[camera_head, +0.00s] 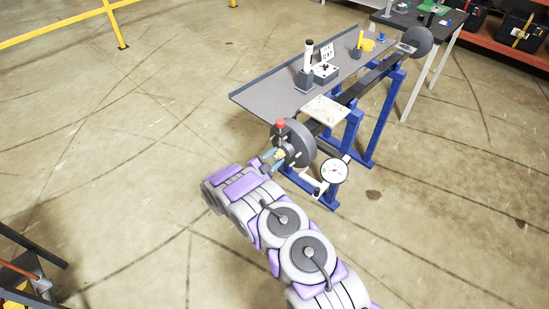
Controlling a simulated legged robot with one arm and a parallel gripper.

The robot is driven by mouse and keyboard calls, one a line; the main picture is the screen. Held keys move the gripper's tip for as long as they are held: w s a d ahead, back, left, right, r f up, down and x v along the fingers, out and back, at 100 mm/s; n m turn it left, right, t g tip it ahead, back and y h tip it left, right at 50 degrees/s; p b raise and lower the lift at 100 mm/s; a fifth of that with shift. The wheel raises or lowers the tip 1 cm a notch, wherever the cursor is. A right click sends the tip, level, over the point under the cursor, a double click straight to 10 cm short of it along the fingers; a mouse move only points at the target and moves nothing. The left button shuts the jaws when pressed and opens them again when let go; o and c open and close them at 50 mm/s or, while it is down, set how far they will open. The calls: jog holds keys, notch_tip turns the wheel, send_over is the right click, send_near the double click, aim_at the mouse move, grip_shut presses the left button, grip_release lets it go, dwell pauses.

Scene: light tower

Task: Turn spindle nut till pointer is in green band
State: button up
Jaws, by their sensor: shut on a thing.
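My arm reaches from the bottom of the picture up to the light tower's near end. My gripper (272,157) is shut on the brass-coloured spindle nut (280,155) at the centre of a dark grey round plate (304,144). The fingers hide most of the nut. A round white dial gauge (334,172) faces me just to the right of the plate. Small red and green marks show on its face, but it is too small to tell where the pointer stands.
A red knob (281,124) tops the plate. Blue trestle legs (380,124) carry the long dark shaft. A grey tray table (262,97) with small parts stands behind. A yellow railing (60,32) is at the upper left.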

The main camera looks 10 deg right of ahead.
jog(key=shift+n+p, duration=0.5)
jog(key=shift+p, duration=0.1)
jog(key=o, duration=1.1)
jog(key=shift+c, duration=0.2)
jog(key=p+v, duration=0.2)
jog(key=v, duration=1.5)
jog(key=shift+a, duration=0.15)
